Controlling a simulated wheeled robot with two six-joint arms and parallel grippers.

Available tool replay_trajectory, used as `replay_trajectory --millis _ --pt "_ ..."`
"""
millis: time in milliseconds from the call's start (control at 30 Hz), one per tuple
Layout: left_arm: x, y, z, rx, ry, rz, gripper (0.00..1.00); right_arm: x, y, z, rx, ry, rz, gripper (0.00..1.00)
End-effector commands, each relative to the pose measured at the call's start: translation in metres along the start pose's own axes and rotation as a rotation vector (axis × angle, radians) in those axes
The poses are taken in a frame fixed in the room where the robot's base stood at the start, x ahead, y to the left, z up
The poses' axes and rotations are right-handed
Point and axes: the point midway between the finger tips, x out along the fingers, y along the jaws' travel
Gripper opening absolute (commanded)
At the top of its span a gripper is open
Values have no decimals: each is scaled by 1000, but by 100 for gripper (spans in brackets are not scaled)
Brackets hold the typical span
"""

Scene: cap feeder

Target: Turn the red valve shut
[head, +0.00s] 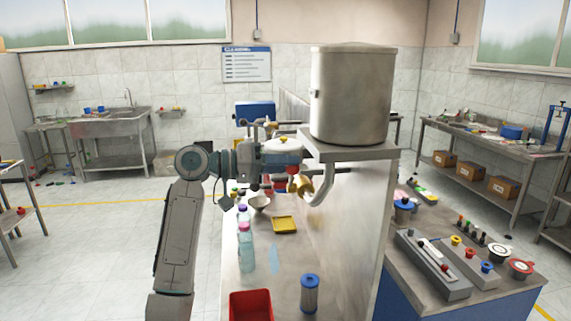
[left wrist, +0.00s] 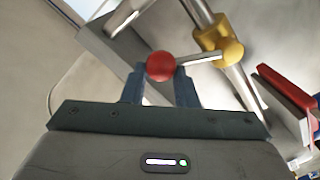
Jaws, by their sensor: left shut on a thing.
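The red valve shows in the left wrist view as a red ball knob (left wrist: 160,66) on a thin metal lever (left wrist: 200,58) that runs right to a brass-yellow valve body (left wrist: 220,42). In the head view the yellow valve body (head: 301,185) sits on the bent pipe under the steel tank. My left gripper (left wrist: 160,84) has its two fingers on either side of the red knob, shut on it. In the head view this gripper (head: 276,184) is left of the valve body, and its wrist hides part of the lever. My right gripper is not in view.
The steel tank (head: 350,95) stands on a shelf just right of my left arm. Open floor lies to the left.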

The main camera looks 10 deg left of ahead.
Motion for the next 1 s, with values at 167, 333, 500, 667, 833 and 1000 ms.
replay_trajectory --millis 167,333,500,667,833,1000 --pt "0 -9 6 -15 -11 -12 0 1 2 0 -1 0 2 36" --pt "0 -9 6 -15 -11 -12 0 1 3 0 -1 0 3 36" --pt "0 -10 6 -14 -11 -12 0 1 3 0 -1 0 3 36" --pt "0 -10 6 -14 -11 -12 0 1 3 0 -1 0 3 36" --pt "0 -10 6 -14 -11 -12 0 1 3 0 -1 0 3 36" --pt "0 -9 6 -12 -9 -11 52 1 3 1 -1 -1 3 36"
